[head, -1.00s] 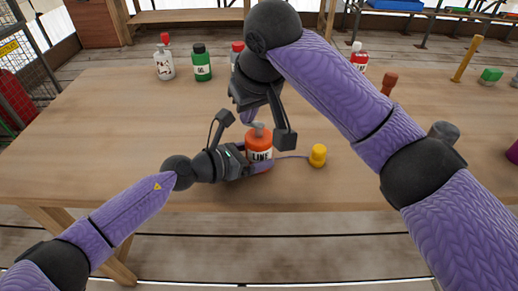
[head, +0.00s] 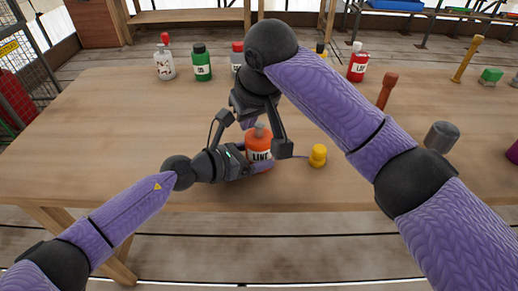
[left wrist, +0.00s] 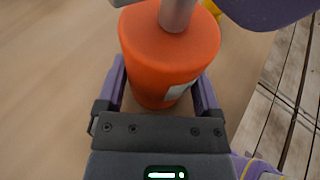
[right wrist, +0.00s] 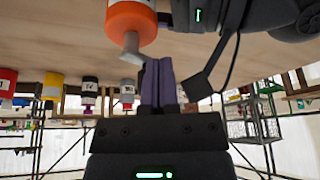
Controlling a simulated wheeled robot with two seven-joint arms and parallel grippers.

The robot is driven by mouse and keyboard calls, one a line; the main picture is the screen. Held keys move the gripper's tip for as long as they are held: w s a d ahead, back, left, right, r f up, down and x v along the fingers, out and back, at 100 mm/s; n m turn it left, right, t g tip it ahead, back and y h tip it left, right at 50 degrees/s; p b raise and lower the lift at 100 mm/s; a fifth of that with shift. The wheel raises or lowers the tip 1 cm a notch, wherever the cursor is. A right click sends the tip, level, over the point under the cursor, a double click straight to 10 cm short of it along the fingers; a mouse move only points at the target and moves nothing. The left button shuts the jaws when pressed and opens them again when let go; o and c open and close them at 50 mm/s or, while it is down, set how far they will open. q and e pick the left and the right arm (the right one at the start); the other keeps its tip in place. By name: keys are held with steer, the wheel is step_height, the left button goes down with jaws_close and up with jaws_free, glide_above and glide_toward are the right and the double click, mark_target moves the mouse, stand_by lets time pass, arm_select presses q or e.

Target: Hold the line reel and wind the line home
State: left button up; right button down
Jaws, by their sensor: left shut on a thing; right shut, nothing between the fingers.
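The line reel (head: 259,145) is an orange cylinder with a white LINE label and a grey crank on top. It stands upright near the table's front edge. My left gripper (head: 255,167) is shut around its lower body; the left wrist view shows the reel (left wrist: 168,60) between the two fingers. The grey crank (right wrist: 131,48) shows beside my right gripper (right wrist: 158,80), which is shut and empty. I cannot tell whether its fingers touch the crank.
A white bottle (head: 164,66), a green bottle (head: 202,66) and a red bottle (head: 358,66) stand along the back. A brown-red peg (head: 387,90) and a dark grey cylinder (head: 440,136) are on the right. The table's left middle is clear.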

steer(key=shift+w+a, duration=0.1)
steer(key=shift+w, duration=0.45)
steer(key=shift+w+a, duration=0.15)
steer(key=shift+a, duration=0.05)
steer(key=shift+w+a, duration=0.1)
steer(key=shift+w, duration=0.25)
stand_by(0.4)
steer(key=shift+w, duration=0.45)
stand_by(0.5)
steer(key=shift+w, duration=0.25)
steer(key=shift+w+d, duration=0.2)
steer(key=shift+w, duration=0.1)
stand_by(0.5)
